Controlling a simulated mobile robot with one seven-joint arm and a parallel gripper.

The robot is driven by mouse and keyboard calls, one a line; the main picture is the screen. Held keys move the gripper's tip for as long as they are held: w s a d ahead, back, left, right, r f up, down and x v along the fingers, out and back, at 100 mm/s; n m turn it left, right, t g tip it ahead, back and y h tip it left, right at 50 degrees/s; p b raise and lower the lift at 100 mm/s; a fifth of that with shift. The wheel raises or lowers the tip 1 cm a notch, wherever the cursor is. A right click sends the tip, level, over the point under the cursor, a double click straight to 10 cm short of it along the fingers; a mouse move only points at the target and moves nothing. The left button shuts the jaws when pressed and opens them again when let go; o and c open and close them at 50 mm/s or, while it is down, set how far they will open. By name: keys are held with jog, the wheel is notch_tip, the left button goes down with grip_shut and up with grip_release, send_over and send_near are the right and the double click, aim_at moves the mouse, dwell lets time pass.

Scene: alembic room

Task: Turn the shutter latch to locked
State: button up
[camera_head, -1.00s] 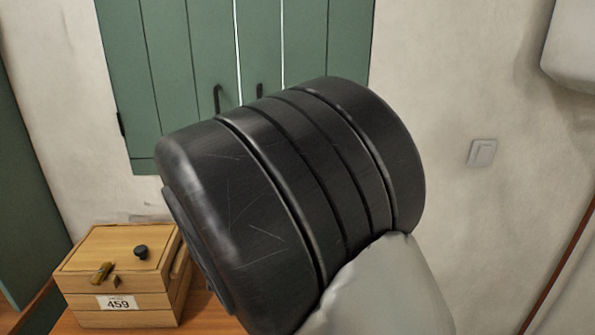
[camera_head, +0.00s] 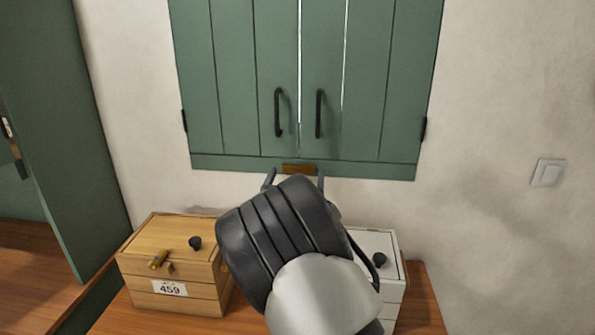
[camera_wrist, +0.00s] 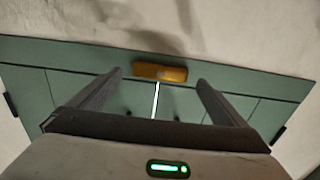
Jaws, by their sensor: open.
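The green shutters (camera_head: 225,75) hang closed on the wall, with a bright gap between the leaves and two dark handles. The shutter latch (camera_head: 299,169) is a small brass bar at the bottom middle edge, lying level across the seam. It also shows in the wrist view (camera_wrist: 159,72), with a grey spot at its middle. My gripper (camera_head: 294,176) is in front of the shutters' lower edge, close to the latch. In the wrist view its fingers (camera_wrist: 157,80) are apart, one on either side of the latch, with nothing between them. Contact with the latch cannot be told.
A wooden box (camera_head: 190,262) labelled 459 and a white box (camera_head: 385,250) stand on the wooden table (camera_head: 425,300) below, on either side of my arm. A green door or panel (camera_head: 55,120) is at the left. A light switch (camera_head: 547,172) is at the right.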

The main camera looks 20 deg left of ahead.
aim_at(298, 169)
jog(key=shift+x, duration=1.35)
jog(key=c, duration=1)
jog(key=shift+f, duration=0.1)
jog(key=shift+c, duration=0.2)
jog(key=shift+b, duration=0.4)
jog(key=m+b, duration=1.7)
jog(key=b, duration=0.3)
jog(key=shift+d+f+m, duration=0.1)
jog(key=shift+m, duration=0.2)
jog(key=shift+m+b, duration=0.3)
